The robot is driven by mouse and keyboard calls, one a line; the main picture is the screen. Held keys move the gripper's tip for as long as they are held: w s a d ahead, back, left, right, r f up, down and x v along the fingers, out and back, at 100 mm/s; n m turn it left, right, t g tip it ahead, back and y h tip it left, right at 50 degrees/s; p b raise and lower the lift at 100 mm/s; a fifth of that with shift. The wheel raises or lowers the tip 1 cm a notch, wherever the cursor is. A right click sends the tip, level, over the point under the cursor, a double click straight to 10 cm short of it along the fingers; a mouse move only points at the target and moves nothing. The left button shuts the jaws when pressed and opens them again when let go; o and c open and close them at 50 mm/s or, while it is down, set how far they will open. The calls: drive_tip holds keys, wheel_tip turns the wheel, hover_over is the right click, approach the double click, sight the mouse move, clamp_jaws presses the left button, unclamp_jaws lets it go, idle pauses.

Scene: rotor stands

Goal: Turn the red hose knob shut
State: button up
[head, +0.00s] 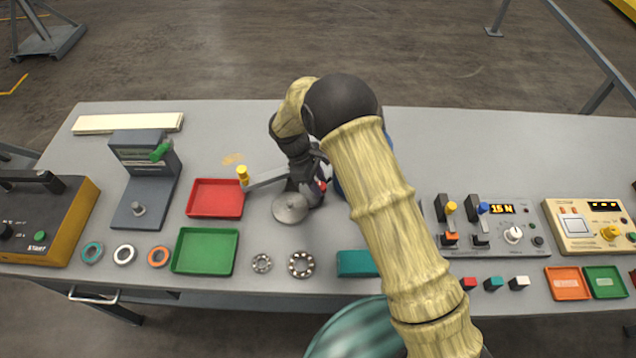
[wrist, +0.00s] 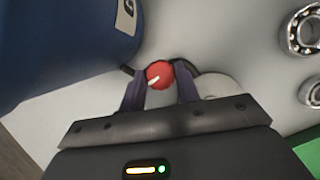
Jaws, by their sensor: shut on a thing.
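The red hose knob (wrist: 159,73) is in the upper middle of the wrist view, with a short white mark on its face slanting toward the lower left. My gripper (wrist: 160,83) has one dark finger on each side of it and is shut on it. In the head view a small part of the red knob (head: 322,186) shows beside my gripper (head: 314,178); my arm hides much of it. Short pieces of dark hose show on both sides of the knob in the wrist view.
A blue body (wrist: 65,45) stands close to the left of the knob. A round metal base with a yellow-handled lever (head: 243,175) is just left of my gripper. Red (head: 190,212) and green (head: 176,268) trays and bearings (head: 301,265) lie nearby.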

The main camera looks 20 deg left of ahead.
drive_tip(key=shift+w+m, duration=0.1)
drive_tip(key=shift+m, duration=0.6)
drive_tip(key=shift+g, duration=0.3)
drive_tip(key=o, duration=1)
drive_tip(key=b+v, duration=0.3)
drive_tip(key=v, duration=1.4)
drive_tip(key=shift+a+r, duration=0.1)
drive_tip(key=shift+r, duration=0.15)
